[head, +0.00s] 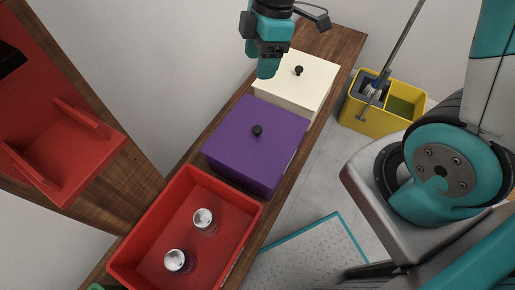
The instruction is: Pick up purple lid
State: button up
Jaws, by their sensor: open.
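The purple lid (247,145) has a small dark knob (257,131) on top and sits on a box on the wooden counter, in the middle of the head view. My gripper (266,68) is above the counter near the left edge of the cream lid, up and to the right of the purple lid in the picture. It is apart from the purple knob and looks empty. Its fingers are seen from the side, so the gap between them is hard to see.
A cream lid (315,84) with a dark knob lies behind the purple one. A red bin (246,216) with two cans (204,220) (178,261) stands in front. A yellow mop bucket (357,119) and a teal-edged mat (318,258) are on the floor at right. A wall borders the counter's left.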

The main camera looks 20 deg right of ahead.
jog(key=w+d+f+n+b, duration=0.1)
jog(key=w+f+n+b, duration=0.1)
jog(key=f, duration=0.4)
jog(key=w+d+f+n+b, duration=0.1)
jog(key=w+d+f+n, duration=0.1)
jog(key=f, duration=0.4)
jog(key=b, duration=0.2)
send_over(258, 128)
jog(key=shift+h, duration=0.3)
notch_tip(258, 128, down, 10)
jog(key=shift+w+d+f, duration=0.15)
jog(key=shift+a+f+b, duration=0.15)
jog(key=shift+f+b, duration=0.25)
jog(key=shift+f, duration=1.15)
jog(key=shift+a+f+b, duration=0.15)
jog(key=shift+f+b, duration=0.2)
jog(key=shift+f, duration=1.2)
jog(key=c, duration=1.1)
